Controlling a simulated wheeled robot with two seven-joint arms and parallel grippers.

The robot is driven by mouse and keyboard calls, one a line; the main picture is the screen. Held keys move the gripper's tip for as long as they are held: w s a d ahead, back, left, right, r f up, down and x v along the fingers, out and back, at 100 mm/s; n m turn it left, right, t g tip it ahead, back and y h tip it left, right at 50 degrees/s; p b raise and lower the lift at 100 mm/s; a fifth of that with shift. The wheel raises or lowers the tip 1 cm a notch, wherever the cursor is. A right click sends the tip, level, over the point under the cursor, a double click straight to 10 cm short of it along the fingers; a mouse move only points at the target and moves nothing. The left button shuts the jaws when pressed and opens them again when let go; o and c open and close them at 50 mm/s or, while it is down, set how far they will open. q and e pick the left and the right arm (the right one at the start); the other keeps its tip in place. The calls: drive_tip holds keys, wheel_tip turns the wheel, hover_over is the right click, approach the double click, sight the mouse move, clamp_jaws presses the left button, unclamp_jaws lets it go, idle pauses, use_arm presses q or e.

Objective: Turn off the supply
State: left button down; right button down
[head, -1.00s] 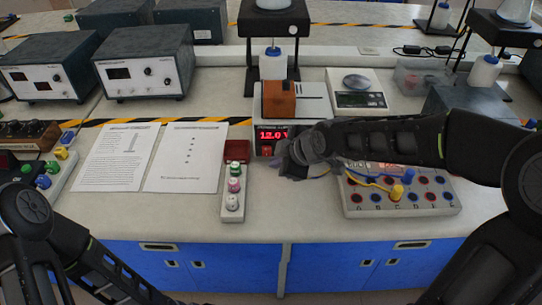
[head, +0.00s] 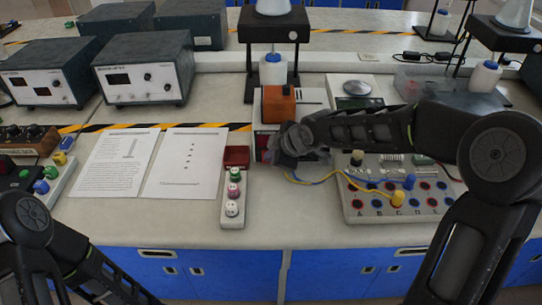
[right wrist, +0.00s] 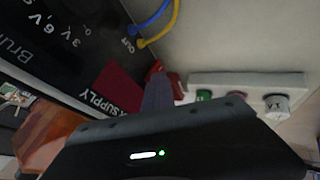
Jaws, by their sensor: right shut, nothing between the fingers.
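The supply (head: 312,108) is a pale box with a dark front panel, standing mid-bench with an orange block (head: 278,104) on top. In the right wrist view its panel (right wrist: 75,45) carries white lettering, and its dark red display window (right wrist: 118,88) shows no digits. A small red switch (right wrist: 156,70) sits beside the window. My right gripper (head: 287,150) is shut and empty, right at the front of the supply, covering much of the panel in the head view. In the right wrist view its fingertip (right wrist: 160,92) is close to the switch; contact is unclear. My left gripper is out of view.
Blue and yellow leads (right wrist: 165,20) leave the panel and run to a terminal board (head: 385,205) at right. A white strip with coloured knobs (head: 233,205) stands left of the gripper. Paper sheets (head: 185,165) lie further left.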

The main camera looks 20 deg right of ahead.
drive_tip(key=shift+w, duration=0.1)
drive_tip(key=shift+r, duration=0.2)
drive_tip(key=shift+w+r+p, duration=0.1)
drive_tip(key=shift+r+p, duration=0.5)
drive_tip(key=shift+r, duration=0.15)
drive_tip(key=shift+f, duration=0.15)
